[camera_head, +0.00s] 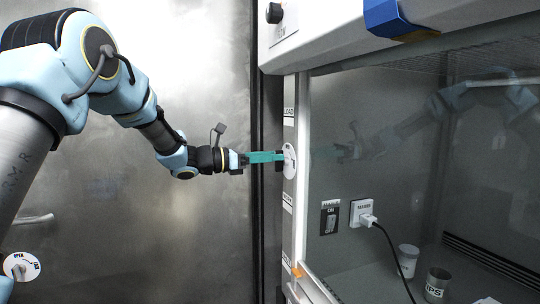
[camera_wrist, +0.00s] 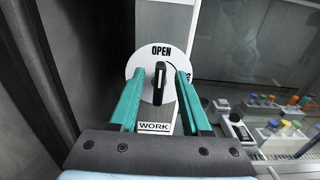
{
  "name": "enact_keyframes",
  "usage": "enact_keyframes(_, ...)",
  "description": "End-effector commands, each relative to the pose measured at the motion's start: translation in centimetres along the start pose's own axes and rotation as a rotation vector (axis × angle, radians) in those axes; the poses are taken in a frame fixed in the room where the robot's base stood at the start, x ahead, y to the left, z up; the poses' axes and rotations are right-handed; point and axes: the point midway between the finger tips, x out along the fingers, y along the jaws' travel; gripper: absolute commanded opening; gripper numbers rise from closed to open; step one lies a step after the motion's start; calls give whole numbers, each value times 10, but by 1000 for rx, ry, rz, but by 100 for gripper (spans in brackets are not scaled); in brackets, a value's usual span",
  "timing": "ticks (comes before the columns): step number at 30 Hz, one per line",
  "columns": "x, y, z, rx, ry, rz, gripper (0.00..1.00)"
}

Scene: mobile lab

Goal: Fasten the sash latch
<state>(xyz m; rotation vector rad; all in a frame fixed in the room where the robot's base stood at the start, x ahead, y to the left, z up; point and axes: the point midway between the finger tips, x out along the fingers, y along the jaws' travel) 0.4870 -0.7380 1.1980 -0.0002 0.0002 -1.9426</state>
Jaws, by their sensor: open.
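The sash latch is a round white dial (camera_wrist: 144,61) with a black upright knob (camera_wrist: 159,84) at its middle. The word OPEN stands at its top, and a curved arrow runs toward the right. In the head view the dial (camera_head: 290,160) sits on the white side post of the hood. My gripper (camera_wrist: 160,73) has its two teal fingers apart, one on each side of the knob, with a gap on both sides. In the head view my gripper (camera_head: 279,157) reaches the dial from the left. Whether the fingertips touch the dial I cannot tell.
The glass sash (camera_head: 400,130) is right of the post. Behind it are a socket with a plug (camera_head: 363,214) and cups (camera_head: 437,284). The wrist view shows racks of capped tubes (camera_wrist: 275,138). A metal door (camera_head: 120,210) with another dial (camera_head: 21,266) stands left.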

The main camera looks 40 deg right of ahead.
Motion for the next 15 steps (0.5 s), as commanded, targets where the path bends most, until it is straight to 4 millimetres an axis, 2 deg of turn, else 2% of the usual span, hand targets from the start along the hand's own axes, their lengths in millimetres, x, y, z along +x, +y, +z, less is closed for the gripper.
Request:
enact_keyframes(5,0,0,0,0,0,0,46)
enact_keyframes(15,0,0,0,0,0,0,8)
